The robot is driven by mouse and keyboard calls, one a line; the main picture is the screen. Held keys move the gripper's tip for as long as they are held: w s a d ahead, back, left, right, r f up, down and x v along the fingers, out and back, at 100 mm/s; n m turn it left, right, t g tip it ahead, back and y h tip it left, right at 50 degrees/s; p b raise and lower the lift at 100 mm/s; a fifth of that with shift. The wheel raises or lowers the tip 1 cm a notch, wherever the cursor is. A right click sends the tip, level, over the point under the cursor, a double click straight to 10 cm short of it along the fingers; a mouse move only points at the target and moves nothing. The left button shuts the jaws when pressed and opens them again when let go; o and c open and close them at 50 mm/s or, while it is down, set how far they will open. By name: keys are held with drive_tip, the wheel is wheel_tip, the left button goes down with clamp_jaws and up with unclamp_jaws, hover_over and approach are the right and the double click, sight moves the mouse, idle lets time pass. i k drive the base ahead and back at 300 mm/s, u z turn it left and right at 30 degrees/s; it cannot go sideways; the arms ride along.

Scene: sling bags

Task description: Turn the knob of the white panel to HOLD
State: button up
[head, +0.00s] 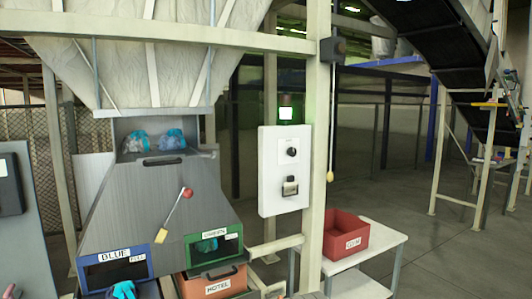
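The white panel (268,190) is mounted upright beside a cream post, a little right of the middle of the head view. Its round black knob (291,152) sits on a paler plate in the upper half. The knob's pointer and the lettering around it are too small to read, so I cannot tell its setting. Below the knob is a dark and beige switch-like fitting (290,187). I cannot make out my gripper in this view, and nothing covers the knob.
A grey sorting chute (140,215) with a red-balled lever (186,193) stands left of the panel, over bins labelled BLUE, GREEN and HOTEL. A red bin (345,236) sits on a white table (375,250) to the right. A pull cord hangs right of the post. Open floor lies farther right.

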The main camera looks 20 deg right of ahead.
sight(291, 151)
drive_tip(key=z, duration=2.9)
drive_tip(key=k, duration=1.35)
drive_tip(key=u, duration=1.8)
drive_tip(key=i, duration=1)
